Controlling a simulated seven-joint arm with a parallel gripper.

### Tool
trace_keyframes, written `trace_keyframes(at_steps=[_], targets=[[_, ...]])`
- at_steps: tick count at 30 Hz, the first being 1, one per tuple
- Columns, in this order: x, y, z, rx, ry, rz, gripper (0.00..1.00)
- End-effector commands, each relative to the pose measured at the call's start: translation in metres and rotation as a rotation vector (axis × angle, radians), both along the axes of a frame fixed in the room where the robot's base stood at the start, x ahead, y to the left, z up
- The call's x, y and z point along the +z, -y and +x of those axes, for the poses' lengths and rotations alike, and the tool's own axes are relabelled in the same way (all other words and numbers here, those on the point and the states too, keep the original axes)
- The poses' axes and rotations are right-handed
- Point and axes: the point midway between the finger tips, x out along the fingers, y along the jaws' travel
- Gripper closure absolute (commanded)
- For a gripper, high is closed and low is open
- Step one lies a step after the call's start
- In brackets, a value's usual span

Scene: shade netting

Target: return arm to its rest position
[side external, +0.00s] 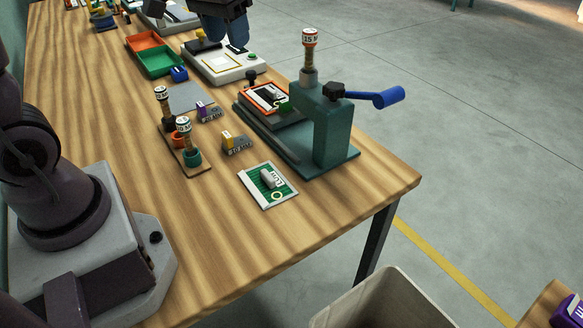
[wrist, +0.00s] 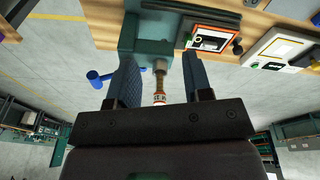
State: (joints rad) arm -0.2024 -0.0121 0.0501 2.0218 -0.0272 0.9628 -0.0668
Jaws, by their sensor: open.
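My gripper (side external: 229,38) is at the top of the side view, with its blue-grey fingers pointing down above the far part of the workbench, near a white device. In the wrist view my gripper (wrist: 161,60) is open, its two fingers apart, with nothing held between them. A green press (side external: 333,130) with a blue lever handle (side external: 388,97) stands on the bench. Its labelled top piece (wrist: 159,97) shows between the fingers in the wrist view, in the background. The upper part of my arm is cut off in the side view.
The wooden bench (side external: 235,228) bears a green card (side external: 262,195), a stand with labelled stamps (side external: 184,140), orange and green trays (side external: 150,55), and the white device (side external: 222,68). A pale bin (side external: 385,300) stands below the bench's front edge. Open floor lies to the right.

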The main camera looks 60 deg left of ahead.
Motion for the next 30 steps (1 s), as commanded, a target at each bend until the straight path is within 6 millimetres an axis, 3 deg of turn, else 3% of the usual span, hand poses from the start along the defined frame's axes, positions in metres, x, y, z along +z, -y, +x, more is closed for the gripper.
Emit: trace_keyframes(at_steps=[1,6,12,19,30], targets=[[0.006,0.014,-0.02,-0.053,0.025,0.012,0.54],[0.01,0.047,-0.077,-0.191,0.108,0.048,0.54],[0.012,0.07,-0.122,-0.278,0.211,0.076,0.54],[0.031,0.079,-0.13,-0.317,0.315,0.09,0.54],[0.032,0.08,-0.13,-0.322,0.316,0.089,0.54]])
